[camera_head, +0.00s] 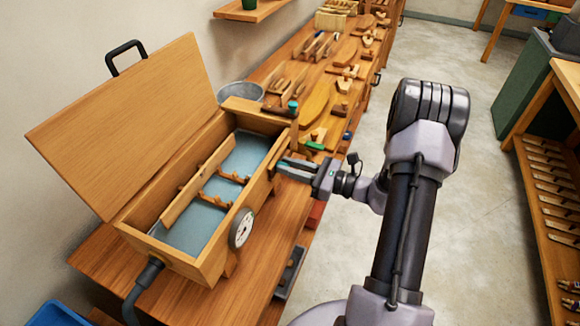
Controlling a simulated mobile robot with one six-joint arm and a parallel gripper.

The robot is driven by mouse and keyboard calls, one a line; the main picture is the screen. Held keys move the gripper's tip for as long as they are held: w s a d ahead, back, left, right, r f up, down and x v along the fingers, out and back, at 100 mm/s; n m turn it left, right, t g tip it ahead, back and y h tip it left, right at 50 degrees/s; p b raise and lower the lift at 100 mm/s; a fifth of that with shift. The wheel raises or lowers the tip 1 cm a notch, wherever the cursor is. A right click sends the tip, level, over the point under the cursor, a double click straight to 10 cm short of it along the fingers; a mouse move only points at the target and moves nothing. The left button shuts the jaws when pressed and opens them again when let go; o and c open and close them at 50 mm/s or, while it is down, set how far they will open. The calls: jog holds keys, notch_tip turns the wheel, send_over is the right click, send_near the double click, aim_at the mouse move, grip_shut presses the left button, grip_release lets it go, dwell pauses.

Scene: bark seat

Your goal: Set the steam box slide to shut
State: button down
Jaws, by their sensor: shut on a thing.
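The steam box (160,252) is a long wooden box on the bench, with its hinged lid (130,120) raised and leaning back. Inside are a blue-grey floor and a wooden rack (195,180) with pegs. A round white dial (241,228) is on its near right side. My gripper (281,167) is at the box's right wall, near the far corner. Its jaws are shut on a small part there, apparently the slide; the fingers hide most of it, so I cannot tell the slide's position.
A dark hose (146,278) joins the box's near end. The wooden bench (250,285) runs away behind, with a metal bucket (240,93) and several wooden tools and parts on it. Open floor (480,200) lies to the right, before a wooden rack (550,185).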

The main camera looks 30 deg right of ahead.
jog(key=c, duration=1.3)
grip_release()
jog(key=shift+s+a, duration=0.2)
jog(key=shift+a, duration=0.05)
jog(key=shift+w+d, duration=0.1)
jog(key=p+v, duration=0.2)
jog(key=v, duration=1.5)
jog(key=shift+d+f, duration=0.1)
jog(key=shift+d, duration=0.1)
jog(key=shift+a, duration=0.1)
